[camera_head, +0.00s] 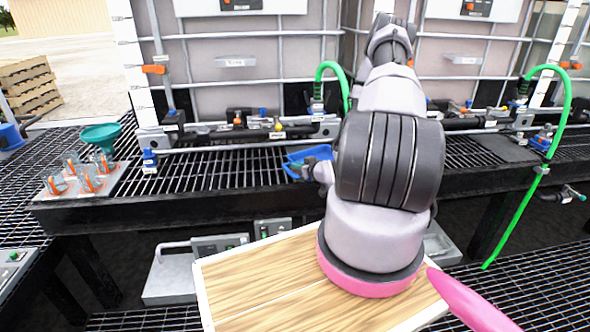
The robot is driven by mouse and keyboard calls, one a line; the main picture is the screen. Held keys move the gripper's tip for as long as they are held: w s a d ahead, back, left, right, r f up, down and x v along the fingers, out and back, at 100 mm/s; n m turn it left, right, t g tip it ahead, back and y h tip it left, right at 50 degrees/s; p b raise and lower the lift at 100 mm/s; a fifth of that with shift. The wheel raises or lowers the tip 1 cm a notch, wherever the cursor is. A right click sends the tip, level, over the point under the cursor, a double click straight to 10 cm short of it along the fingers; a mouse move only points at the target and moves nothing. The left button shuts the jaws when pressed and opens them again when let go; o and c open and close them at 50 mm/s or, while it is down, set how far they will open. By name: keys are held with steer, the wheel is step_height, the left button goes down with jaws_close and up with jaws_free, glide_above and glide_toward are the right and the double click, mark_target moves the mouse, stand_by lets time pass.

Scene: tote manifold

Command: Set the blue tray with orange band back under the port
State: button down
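A blue tray (310,153) is near the front edge of the black grating bench, left of my arm; its right part is hidden behind the arm. No orange band can be made out on it from here. My gripper (308,172) is at the tray's near side, mostly hidden by my own arm. Its fingers are too small and covered to tell whether they are open, shut or holding the tray. Behind the tray, a row of pipe fittings with a port-like valve (277,129) runs along the foot of the caged tank.
A green hose (334,68) arches behind my arm and another (566,100) hangs at the right. A grey plate with orange clips (82,181) and a teal funnel (100,137) stand at the left. Bare grating (205,172) lies left of the tray.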

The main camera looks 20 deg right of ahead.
mark_target(295, 159)
steer(key=w+d, duration=0.1)
steer(key=w, duration=0.1)
steer(key=w+f, duration=0.1)
steer(key=w, duration=0.2)
steer(key=w+d+f, duration=0.1)
steer(key=w, duration=0.2)
steer(key=shift+w+d+f, duration=0.1)
steer(key=shift+w+d, duration=0.1)
steer(key=shift+d, duration=0.1)
step_height(295, 159, down, 4)
steer(key=shift+a+f, duration=0.1)
steer(key=shift+w+f, duration=0.2)
steer(key=shift+f, duration=0.05)
steer(key=shift+f, duration=0.15)
steer(key=c, duration=1)
jaws_free()
steer(key=shift+c, duration=0.2)
